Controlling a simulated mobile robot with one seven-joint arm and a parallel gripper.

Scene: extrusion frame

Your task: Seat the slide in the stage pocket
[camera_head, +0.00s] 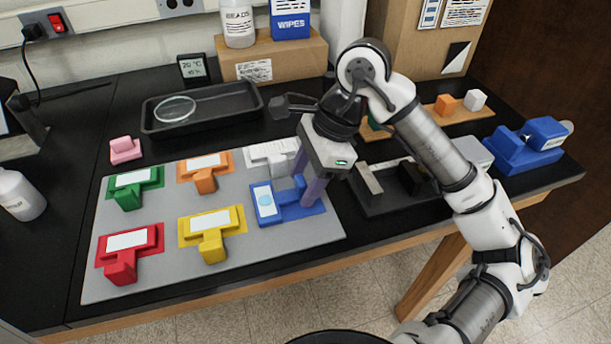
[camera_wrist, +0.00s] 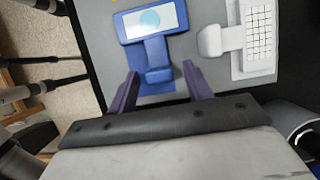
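A blue T-shaped piece (camera_head: 285,203) lies on the grey mat (camera_head: 150,282), carrying a white plate with a pale blue disc. It also shows in the wrist view (camera_wrist: 150,25), with its raised blue handle (camera_wrist: 157,76) toward me. My gripper (camera_head: 308,180) is open over this piece. In the wrist view the two purple fingers of my gripper (camera_wrist: 160,86) stand either side of the handle, with gaps on both sides; whether they reach its height is unclear. I cannot tell which thing is the slide or where the stage pocket is.
Red (camera_head: 130,250), yellow (camera_head: 212,232), green (camera_head: 134,184) and orange (camera_head: 204,170) pieces share the mat. A dark tray (camera_head: 385,207) and a blue block (camera_head: 528,150) stand farther right.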

